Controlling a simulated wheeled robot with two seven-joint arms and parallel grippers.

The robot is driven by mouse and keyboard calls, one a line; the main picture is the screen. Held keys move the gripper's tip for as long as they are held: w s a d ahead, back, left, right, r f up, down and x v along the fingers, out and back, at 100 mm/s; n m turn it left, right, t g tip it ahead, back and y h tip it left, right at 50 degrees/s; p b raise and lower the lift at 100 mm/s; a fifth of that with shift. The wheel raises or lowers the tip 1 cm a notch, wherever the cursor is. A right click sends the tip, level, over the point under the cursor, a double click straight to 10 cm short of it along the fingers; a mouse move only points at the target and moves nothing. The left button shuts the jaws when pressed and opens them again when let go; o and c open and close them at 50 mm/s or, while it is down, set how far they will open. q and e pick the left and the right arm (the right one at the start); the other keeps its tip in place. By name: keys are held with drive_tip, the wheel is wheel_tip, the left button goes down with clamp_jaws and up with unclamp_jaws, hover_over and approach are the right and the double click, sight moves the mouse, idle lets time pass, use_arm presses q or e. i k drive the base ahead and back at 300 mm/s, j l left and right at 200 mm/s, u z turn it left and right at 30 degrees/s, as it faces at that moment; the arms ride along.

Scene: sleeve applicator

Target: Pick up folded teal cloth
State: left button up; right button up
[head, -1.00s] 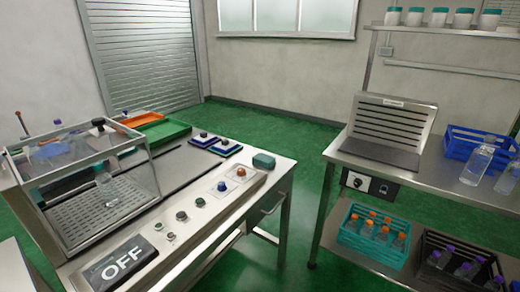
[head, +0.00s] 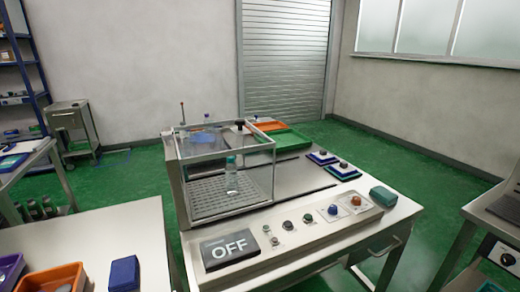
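The folded teal cloth (head: 383,197) lies at the right front corner of the steel machine table, just right of the control panel, in the head view. It is a small, thick, rounded block. Nothing touches it from above and it is fully visible. Neither of my grippers shows in this view.
A clear enclosure (head: 225,170) holds a bottle (head: 231,176). A blue folded item (head: 124,273) lies on the left table. Green floor is open between the machine table and right bench.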

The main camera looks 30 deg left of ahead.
sight(384, 196)
drive_tip(key=i+l+u, duration=0.6)
drive_tip(key=l, duration=0.25)
drive_tip(key=i+l+u, duration=0.15)
drive_tip(key=l, duration=0.2)
drive_tip(key=i+l+u, duration=0.2)
drive_tip(key=l, duration=0.15)
drive_tip(key=i+l+u, duration=0.2)
drive_tip(key=l, duration=0.2)
drive_tip(key=k, duration=0.1)
